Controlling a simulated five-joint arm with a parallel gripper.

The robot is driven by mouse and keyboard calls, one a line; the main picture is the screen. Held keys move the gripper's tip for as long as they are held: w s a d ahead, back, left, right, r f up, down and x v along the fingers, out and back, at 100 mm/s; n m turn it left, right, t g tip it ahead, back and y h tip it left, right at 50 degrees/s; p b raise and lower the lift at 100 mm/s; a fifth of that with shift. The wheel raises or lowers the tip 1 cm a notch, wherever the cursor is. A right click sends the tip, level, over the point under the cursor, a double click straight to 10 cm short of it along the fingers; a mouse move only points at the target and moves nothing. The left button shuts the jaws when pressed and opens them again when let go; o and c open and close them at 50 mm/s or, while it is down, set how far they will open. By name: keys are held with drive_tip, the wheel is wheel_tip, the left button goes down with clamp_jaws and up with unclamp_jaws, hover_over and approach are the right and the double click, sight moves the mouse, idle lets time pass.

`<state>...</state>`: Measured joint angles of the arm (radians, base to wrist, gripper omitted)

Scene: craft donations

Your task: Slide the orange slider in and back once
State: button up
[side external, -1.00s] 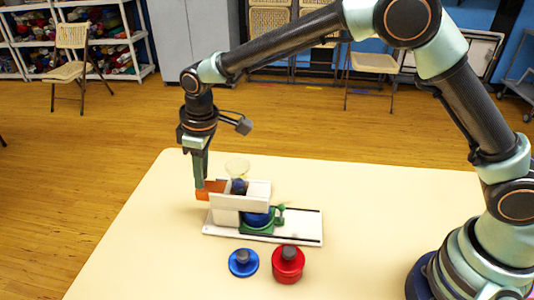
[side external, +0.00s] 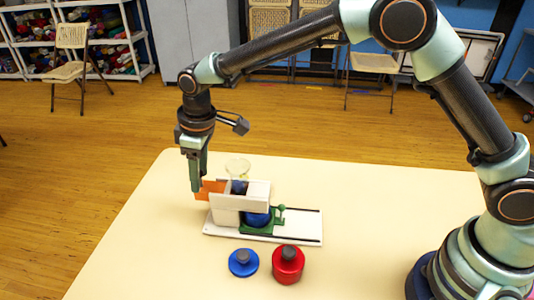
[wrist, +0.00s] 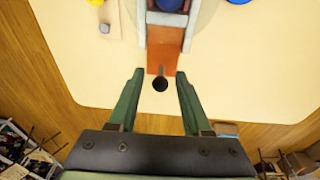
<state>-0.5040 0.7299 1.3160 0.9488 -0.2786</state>
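The orange slider (side external: 213,187) sticks out of the left end of a white housing (side external: 241,202). In the wrist view the orange slider (wrist: 164,55) runs down from the housing and has a dark round knob (wrist: 160,83) at its near end. My gripper (side external: 196,190) is at the slider's outer end, pointing down. In the wrist view my gripper (wrist: 156,72) is open, with the knob between its two green fingers and a visible gap on each side. A blue ball (side external: 256,219) sits in a green carriage (side external: 245,229) beside the housing, partly hidden.
The housing stands on a white base (side external: 305,233) with dark slots. A blue lidded disc (side external: 243,264) and a red knobbed pot (side external: 288,265) stand in front. The cream table (side external: 390,190) is clear to the right.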

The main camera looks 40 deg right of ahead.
drive_tip(key=shift+r, duration=3.85)
